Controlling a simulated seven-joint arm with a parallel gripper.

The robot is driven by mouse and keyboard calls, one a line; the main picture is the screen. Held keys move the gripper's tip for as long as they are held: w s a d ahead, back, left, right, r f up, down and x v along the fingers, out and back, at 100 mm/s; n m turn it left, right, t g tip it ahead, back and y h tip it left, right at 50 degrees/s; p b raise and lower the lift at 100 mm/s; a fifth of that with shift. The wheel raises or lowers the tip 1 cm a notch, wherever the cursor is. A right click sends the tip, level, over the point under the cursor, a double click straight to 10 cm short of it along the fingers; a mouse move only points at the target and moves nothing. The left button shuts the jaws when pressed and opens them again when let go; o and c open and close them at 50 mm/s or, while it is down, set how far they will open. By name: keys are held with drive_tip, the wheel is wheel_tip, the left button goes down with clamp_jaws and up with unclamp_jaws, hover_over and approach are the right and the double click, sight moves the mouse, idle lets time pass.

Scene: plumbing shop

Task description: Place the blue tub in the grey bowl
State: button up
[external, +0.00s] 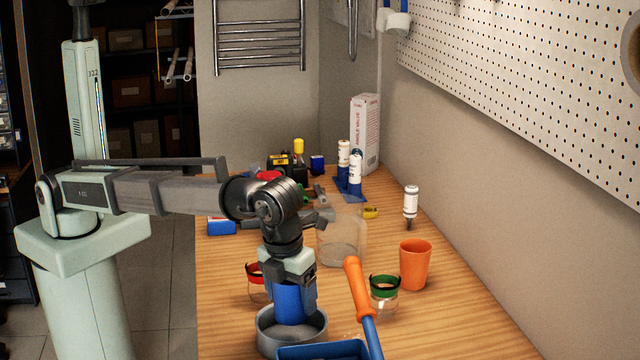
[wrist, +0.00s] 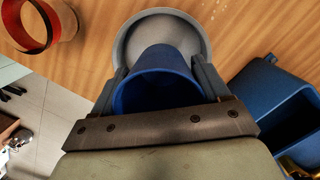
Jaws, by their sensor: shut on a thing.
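The blue tub (external: 288,301) is held upright between the fingers of my gripper (external: 290,285). Its lower end is within the outline of the grey bowl (external: 268,337), which stands on the wooden bench. In the wrist view the blue tub (wrist: 160,92) sits between the two grey fingers of my gripper (wrist: 162,85), with the grey bowl (wrist: 130,38) around and beyond it. I cannot tell whether the tub's base touches the bowl's floor.
A blue bin (external: 322,350) is close in front of the bowl, with an orange-handled tool (external: 357,290) beside it. A red-rimmed jar (external: 257,285), a green-lidded jar (external: 384,293), a clear container (external: 342,240) and an orange cup (external: 415,264) stand nearby.

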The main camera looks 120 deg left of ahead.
sight(292, 318)
drive_tip(key=shift+f, duration=2.8)
drive_tip(key=shift+f, duration=0.15)
drive_tip(key=o, duration=1)
drive_tip(key=r, duration=0.4)
drive_tip(key=d+r, duration=0.1)
drive_tip(key=r, duration=0.7)
drive_tip(key=shift+d+r, duration=0.1)
drive_tip(key=shift+d, duration=0.3)
